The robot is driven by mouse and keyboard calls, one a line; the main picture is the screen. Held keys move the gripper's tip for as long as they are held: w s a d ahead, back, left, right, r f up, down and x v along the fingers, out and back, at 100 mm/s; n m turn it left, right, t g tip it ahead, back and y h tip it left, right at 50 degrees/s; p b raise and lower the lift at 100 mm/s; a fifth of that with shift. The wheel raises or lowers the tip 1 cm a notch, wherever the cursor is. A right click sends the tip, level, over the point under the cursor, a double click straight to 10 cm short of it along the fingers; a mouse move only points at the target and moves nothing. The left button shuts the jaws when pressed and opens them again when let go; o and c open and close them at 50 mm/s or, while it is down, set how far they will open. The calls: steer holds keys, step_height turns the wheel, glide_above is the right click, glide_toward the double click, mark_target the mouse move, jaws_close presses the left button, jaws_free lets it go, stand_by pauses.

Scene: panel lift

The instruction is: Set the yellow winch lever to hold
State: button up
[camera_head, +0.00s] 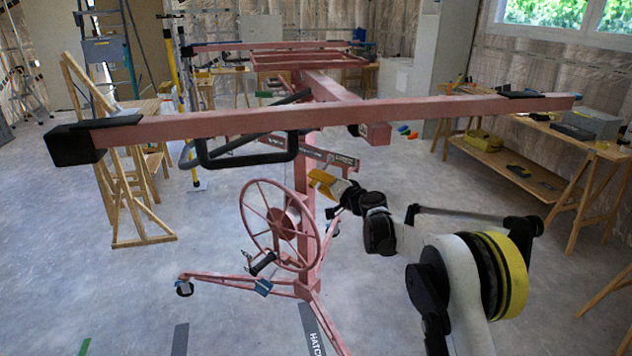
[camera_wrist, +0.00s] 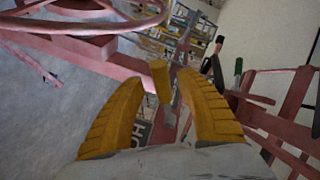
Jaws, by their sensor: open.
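The yellow winch lever (camera_wrist: 159,76) shows in the wrist view as a short yellow cylinder on a grey stem, between my fingertips. My gripper (camera_wrist: 163,82) is open, with one yellow finger on each side of the lever; I cannot tell whether either touches it. A dark label (camera_wrist: 135,136) with pale letters, partly hidden by my left finger, lies behind it. In the head view my gripper (camera_head: 322,181) is beside the pink mast of the lift, and I cannot tell the lever apart from the yellow fingers there.
The pink winch wheel (camera_head: 279,225) stands left of my gripper, with a black crank handle (camera_head: 263,264). A green-tipped handle (camera_wrist: 238,67) is to the right in the wrist view. The pink top beam (camera_head: 230,123) crosses above. A wooden workbench (camera_head: 510,165) stands at right.

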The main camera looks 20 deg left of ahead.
steer(key=v, duration=1)
steer(key=shift+s+d, duration=0.15)
steer(key=s+d+r+n+g+h, duration=0.1)
steer(key=s+d+r+h, duration=0.3)
steer(key=s+d, duration=0.5)
steer(key=s+d+r+n+h, duration=0.1)
steer(key=s+d+r, duration=0.5)
steer(key=s+d, duration=0.2)
steer(key=s+d+f+g+h, duration=0.1)
steer(key=s+d+f+h, duration=0.2)
steer(key=s+d, duration=0.7)
steer(key=s+d+f+h, duration=0.4)
steer(key=s+d, duration=0.6)
steer(key=s, duration=0.6)
steer(key=shift+f+g+h, duration=0.2)
steer(key=shift+g+h, duration=0.1)
steer(key=shift+g, duration=0.1)
